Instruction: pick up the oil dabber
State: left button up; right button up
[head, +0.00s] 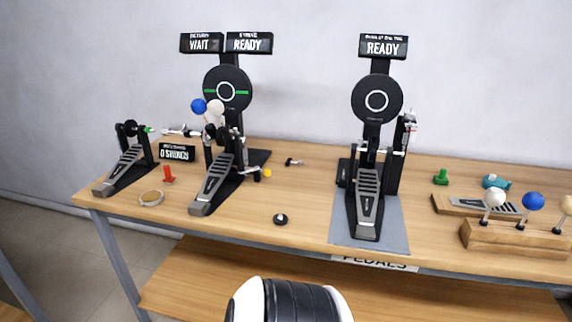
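No item is labelled as the oil dabber, and I cannot tell for sure which one it is. A small red upright piece (168,175) stands at the left of the wooden table (300,215), between two pedals. A small green knobbed piece (440,177) stands at the right, behind a wooden board. A teal rounded item (496,182) lies to the right of the green piece. All of them are too small to make out in detail. Neither of my grippers shows in the head view.
Pedals stand at the left (125,167), centre-left (214,183) and on a grey mat (395,237) right of centre. A round tan-topped disc (151,198) and black knob (280,219) lie near the front. A wooden block (515,240) holds beaters at right.

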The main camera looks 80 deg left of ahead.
aim_at(169, 180)
jog(key=u, duration=3.55)
jog(key=i+j+z, duration=0.1)
jog(key=z, duration=0.4)
jog(key=i+j+z, duration=0.25)
jog(key=j, duration=0.35)
jog(key=i+j+z, duration=0.25)
jog(key=j, duration=0.45)
jog(key=i+j+z, duration=0.15)
jog(key=i+j, duration=0.1)
jog(key=j, duration=0.1)
